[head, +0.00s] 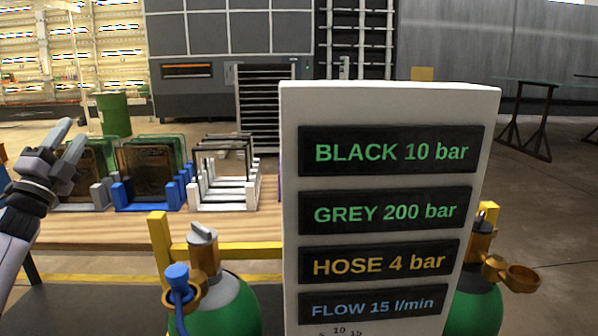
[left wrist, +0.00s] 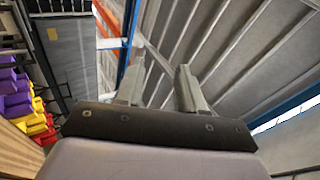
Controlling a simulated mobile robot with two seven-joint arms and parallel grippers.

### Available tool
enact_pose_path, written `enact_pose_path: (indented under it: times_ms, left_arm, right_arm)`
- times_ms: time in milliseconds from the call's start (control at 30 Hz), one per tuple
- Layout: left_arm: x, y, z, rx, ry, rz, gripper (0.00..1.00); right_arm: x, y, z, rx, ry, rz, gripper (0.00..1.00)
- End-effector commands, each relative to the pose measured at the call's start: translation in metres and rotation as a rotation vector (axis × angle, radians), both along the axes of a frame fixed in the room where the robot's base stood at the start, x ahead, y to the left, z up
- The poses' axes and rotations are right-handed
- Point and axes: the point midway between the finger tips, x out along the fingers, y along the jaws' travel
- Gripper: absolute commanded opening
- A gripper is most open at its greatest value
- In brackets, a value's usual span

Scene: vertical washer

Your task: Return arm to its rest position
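My left gripper (head: 68,139) is raised at the left of the head view, above the near left end of the wooden bench. Its two fingers point up and to the right. In the left wrist view the fingers (left wrist: 160,85) stand apart with nothing between them, so the gripper is open and empty. My right gripper is in neither view.
A white panel (head: 290,200) with pressure labels stands close in front, between green gas cylinders (head: 228,305) with brass valves. Racks (head: 225,190) holding dark plates line the wooden bench (head: 110,230). A green drum (head: 115,115) stands behind. Open floor (head: 555,220) lies right.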

Motion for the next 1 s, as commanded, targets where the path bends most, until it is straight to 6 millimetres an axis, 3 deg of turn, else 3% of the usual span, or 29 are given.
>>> enact_pose_path:
  times_ms: [100,233,400,533,767,1000]
  left_arm:
    - [0.011,0.038,-0.015,-0.332,0.103,0.011,0.38]
    - [0.020,0.068,-0.042,-0.667,0.201,0.014,0.38]
    - [0.025,0.088,-0.082,-1.034,0.310,0.017,0.38]
    - [0.026,0.092,-0.115,-1.280,0.388,0.022,0.38]
    - [0.012,0.031,-0.213,-1.217,0.541,0.014,0.38]
    - [-0.037,-0.042,-0.327,-1.199,0.732,-0.008,0.38]
  right_arm:
    - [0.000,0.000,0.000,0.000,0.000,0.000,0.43]
    - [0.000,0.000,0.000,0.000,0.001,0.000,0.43]
    - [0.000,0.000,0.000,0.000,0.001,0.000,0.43]
    - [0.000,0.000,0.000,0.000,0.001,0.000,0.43]
    - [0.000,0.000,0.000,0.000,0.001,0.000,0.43]
    - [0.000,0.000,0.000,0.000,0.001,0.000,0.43]
